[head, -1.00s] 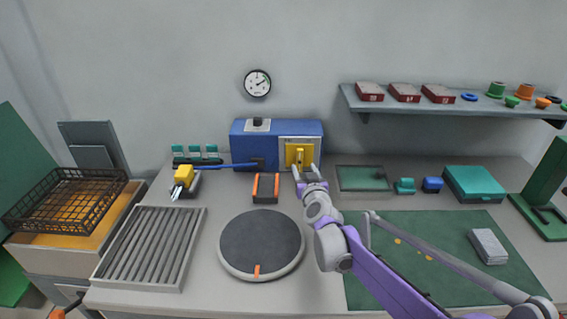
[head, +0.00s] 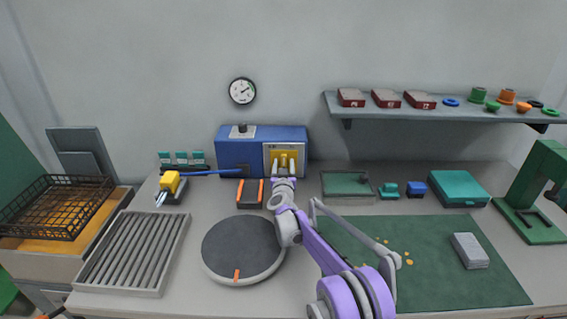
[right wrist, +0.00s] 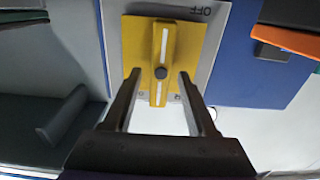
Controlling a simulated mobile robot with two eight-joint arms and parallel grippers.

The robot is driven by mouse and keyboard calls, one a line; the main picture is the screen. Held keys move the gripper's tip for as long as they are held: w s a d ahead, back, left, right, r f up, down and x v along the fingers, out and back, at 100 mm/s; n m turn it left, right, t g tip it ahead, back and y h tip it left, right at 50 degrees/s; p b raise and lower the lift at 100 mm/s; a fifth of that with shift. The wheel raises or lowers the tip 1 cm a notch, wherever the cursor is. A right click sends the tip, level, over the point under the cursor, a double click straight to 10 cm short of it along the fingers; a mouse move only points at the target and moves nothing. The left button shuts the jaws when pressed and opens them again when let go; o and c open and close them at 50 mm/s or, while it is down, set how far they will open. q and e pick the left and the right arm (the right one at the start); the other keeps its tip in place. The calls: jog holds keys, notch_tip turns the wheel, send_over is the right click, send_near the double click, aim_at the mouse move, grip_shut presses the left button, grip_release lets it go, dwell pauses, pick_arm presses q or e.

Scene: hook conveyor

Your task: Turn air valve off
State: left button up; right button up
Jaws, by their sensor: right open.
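The air valve is a yellow handle with a white stripe on a yellow plate (head: 284,157), on the front of a blue box (head: 236,153). An upside-down OFF mark is at the upper right of the plate. My right gripper (head: 287,168) is open in front of the valve. Its two fingers (right wrist: 158,74) stand on either side of the handle's lower part, with gaps visible. Contact cannot be seen. My left gripper is not in view.
A round gauge (head: 242,91) hangs on the wall above the box. A yellow tool (head: 171,182) on a blue hose lies to the left. An orange-edged black block (head: 250,193) and a round turntable (head: 242,249) are near my right arm. A shelf (head: 440,110) is at the right.

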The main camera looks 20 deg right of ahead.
jog(key=shift+w+d, duration=0.15)
jog(key=shift+w, duration=0.25)
jog(key=shift+c, duration=0.3)
grip_shut()
